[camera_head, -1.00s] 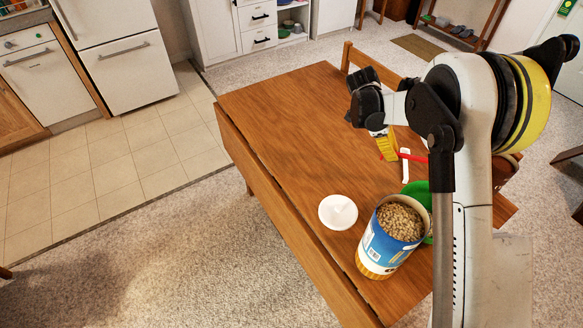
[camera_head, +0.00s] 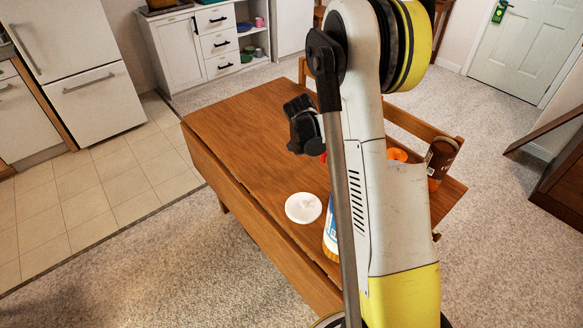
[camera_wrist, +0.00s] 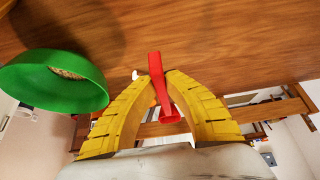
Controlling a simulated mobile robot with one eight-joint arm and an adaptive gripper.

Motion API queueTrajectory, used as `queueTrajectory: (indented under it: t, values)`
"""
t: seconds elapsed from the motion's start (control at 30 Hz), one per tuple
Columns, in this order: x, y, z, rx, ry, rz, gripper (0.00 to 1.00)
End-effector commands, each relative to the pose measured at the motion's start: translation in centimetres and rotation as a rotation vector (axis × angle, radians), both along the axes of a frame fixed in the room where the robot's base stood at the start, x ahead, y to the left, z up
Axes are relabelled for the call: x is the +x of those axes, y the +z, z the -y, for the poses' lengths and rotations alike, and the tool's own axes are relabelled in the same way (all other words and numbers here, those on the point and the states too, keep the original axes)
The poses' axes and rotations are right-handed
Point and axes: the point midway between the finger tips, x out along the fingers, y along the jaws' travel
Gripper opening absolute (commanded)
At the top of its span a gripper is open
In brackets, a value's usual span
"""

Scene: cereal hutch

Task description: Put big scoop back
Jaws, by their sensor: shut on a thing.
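My gripper (camera_wrist: 160,77) has its yellow fingers closed on a red scoop (camera_wrist: 157,64) in the wrist view. The scoop's long red part stands between the fingertips and its other end lies between the fingers. The blue and white cereal canister (camera_head: 330,232) is mostly hidden behind my arm. Its round white lid (camera_head: 303,207) lies flat on the table to the left. A green bowl (camera_wrist: 50,82) holding some cereal is at the left in the wrist view.
The wooden table (camera_head: 235,135) has clear room at its far left. A brown jar (camera_head: 440,160) and an orange item (camera_head: 396,154) are at the right, partly hidden by my arm. A wooden chair (camera_head: 425,124) stands at the table's far side.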

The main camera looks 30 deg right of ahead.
Motion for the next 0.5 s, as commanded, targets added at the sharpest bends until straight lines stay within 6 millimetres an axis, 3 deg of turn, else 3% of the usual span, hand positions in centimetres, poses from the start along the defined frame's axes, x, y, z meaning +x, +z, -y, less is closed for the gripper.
queueTrajectory:
  t: [0.3, 0.5]
  values:
    - [6.2, -5.0, -4.8, -0.001, 0.004, 0.0, 0.0]
    - [8.0, -6.3, -6.3, 0.0, 0.002, -0.001, 0.0]
